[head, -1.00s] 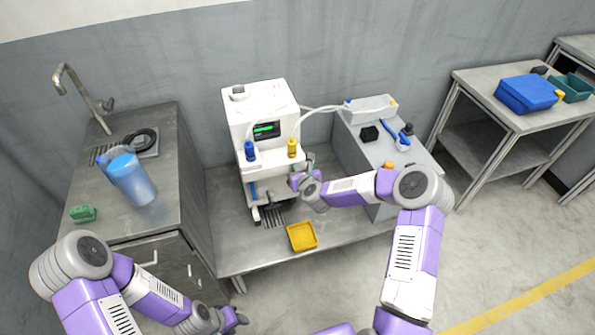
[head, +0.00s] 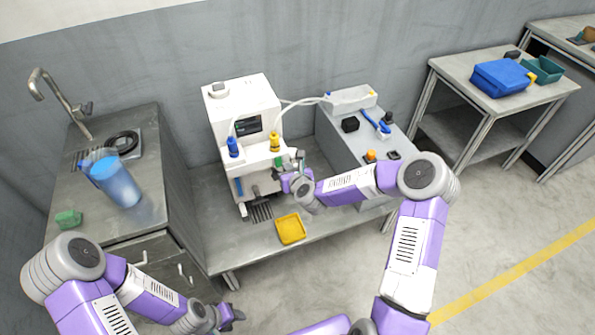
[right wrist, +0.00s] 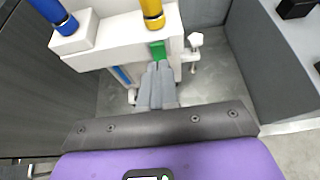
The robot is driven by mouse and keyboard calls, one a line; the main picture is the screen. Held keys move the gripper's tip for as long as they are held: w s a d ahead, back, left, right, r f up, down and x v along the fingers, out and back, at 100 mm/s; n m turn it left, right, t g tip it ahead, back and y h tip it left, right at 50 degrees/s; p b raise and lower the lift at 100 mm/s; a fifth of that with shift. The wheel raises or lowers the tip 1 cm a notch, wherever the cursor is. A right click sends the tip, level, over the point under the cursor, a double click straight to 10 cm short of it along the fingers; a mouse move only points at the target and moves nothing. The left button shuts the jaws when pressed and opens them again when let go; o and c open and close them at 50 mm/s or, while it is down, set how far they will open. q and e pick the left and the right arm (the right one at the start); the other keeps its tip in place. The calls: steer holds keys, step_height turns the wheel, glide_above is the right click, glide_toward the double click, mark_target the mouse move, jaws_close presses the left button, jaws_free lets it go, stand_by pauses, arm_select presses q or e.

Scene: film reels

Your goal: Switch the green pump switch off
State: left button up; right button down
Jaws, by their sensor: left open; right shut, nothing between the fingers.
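The white pump machine (head: 240,105) stands on the low metal table. Its green switch (head: 278,162) is on the front, below the yellow-capped bottle. The green switch also shows in the right wrist view (right wrist: 157,50), just beyond my right fingertips. My right gripper (head: 278,174) is shut and empty, right at the switch; in the right wrist view its fingers (right wrist: 158,68) touch or nearly touch the switch's lower end. The machine's display (head: 248,124) is dark. My left gripper (head: 236,315) is open and empty at the bottom, away from the machine.
A yellow tray (head: 291,229) lies at the table's front. Blue (head: 233,147) and yellow (head: 275,142) bottles are on the machine. A grey cabinet (head: 345,150) stands to its right. A sink counter with a blue pitcher (head: 118,182) is at left. The floor at right is clear.

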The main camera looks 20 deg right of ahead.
steer(key=s+r+p, duration=0.1)
steer(key=s+r, duration=0.4)
steer(key=shift+s+p, duration=0.15)
steer(key=shift+p, duration=0.2)
steer(key=shift+a, duration=0.15)
